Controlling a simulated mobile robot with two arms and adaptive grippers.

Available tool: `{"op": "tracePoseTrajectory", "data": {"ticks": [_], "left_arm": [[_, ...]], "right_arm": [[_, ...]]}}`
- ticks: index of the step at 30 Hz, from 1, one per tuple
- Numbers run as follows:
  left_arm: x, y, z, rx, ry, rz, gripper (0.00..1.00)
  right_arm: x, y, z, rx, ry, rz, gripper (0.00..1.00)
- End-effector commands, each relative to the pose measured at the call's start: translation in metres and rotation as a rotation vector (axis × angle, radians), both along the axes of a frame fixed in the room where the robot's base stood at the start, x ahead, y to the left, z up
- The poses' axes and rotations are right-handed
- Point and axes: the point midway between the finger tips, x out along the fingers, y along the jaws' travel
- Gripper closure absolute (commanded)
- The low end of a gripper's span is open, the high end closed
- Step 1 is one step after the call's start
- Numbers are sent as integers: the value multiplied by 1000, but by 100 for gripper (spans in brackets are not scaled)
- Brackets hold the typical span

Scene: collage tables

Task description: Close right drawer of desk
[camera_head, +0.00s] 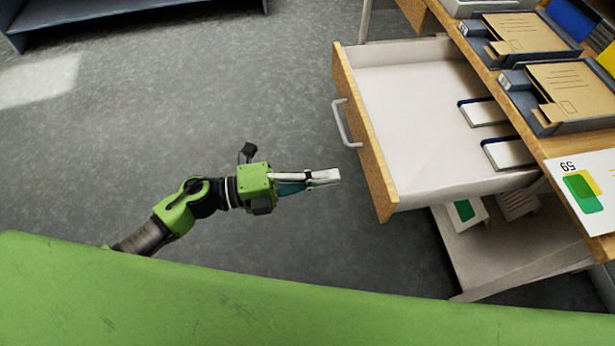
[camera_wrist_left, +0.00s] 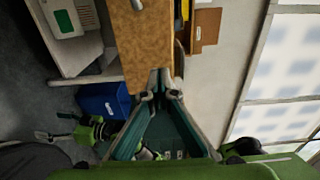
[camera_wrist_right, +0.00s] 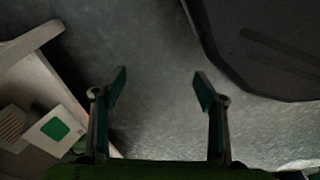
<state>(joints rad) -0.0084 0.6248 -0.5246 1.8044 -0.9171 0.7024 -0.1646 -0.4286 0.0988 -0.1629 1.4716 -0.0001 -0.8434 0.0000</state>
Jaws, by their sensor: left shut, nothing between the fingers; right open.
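The desk (camera_head: 480,55) has a drawer (camera_head: 410,105) pulled far out, with a pale interior, a wooden front panel (camera_head: 366,150) and a grey bar handle (camera_head: 344,123). Two white, dark-edged items (camera_head: 484,112) lie inside. My left gripper (camera_head: 326,177) is shut and empty, pointing at the front panel below the handle in the head view, with a small visible gap. In the left wrist view its fingertips (camera_wrist_left: 162,84) overlap the lower end of a wooden panel (camera_wrist_left: 126,45); contact cannot be told. My right gripper (camera_wrist_right: 160,84) is open and empty, seen only in the right wrist view.
Cardboard folders in grey trays (camera_head: 560,92) and a white card with green shapes (camera_head: 585,190) lie on the desktop. A pale lower shelf (camera_head: 520,255) holds boxes with green labels. A dark object (camera_wrist_right: 265,45) is near my right gripper. Grey floor (camera_head: 250,90) left of the drawer is clear.

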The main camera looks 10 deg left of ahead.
Motion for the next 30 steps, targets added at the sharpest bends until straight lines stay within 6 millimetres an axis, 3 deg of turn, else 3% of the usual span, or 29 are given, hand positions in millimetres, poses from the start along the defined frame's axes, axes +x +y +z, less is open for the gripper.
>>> {"op": "tracePoseTrajectory", "data": {"ticks": [6, 12, 30], "left_arm": [[15, -43, 1, -3, 0, 1, 100], [22, -65, 0, -2, 2, 2, 100], [24, -69, -1, -1, 2, 2, 100]], "right_arm": [[-6, -1, -7, 0, 6, 1, 35], [-9, -2, -10, -2, 8, 1, 35], [-9, 0, -11, 0, 7, 2, 35]]}}
